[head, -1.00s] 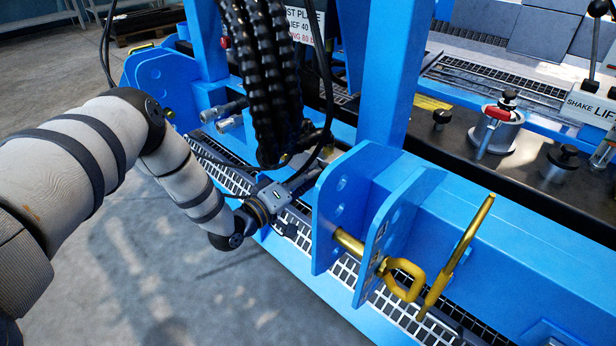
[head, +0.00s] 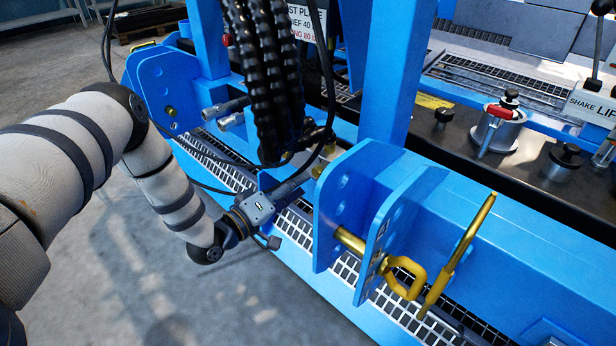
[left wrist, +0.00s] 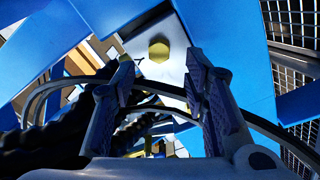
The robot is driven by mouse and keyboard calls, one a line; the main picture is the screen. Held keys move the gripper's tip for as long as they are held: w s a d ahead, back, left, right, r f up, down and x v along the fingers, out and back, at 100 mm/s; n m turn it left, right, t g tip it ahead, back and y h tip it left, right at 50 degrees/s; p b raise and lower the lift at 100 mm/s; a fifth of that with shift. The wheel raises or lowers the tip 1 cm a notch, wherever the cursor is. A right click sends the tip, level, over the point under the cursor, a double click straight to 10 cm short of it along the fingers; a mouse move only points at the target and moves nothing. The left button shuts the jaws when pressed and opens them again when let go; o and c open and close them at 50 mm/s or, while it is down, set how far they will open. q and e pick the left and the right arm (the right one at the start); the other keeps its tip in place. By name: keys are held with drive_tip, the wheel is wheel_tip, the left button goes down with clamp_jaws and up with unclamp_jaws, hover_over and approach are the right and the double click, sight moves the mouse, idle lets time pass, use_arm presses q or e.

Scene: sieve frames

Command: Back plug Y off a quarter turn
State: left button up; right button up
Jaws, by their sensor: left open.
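In the left wrist view a yellow hex-headed plug (left wrist: 159,50) sits on a pale plate, ahead of my left gripper (left wrist: 161,66). My right gripper is not in view.
Thick black hoses (head: 265,80) hang behind the gripper, and thin cables loop around it. A blue bracket (head: 335,205) with a gold pin (head: 405,278) stands close on the right. Open concrete floor (head: 130,270) lies on the left.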

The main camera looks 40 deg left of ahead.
use_arm(q)
drive_tip(key=s, duration=0.7)
drive_tip(key=shift+s+a, duration=0.15)
drive_tip(key=shift+a, duration=0.1)
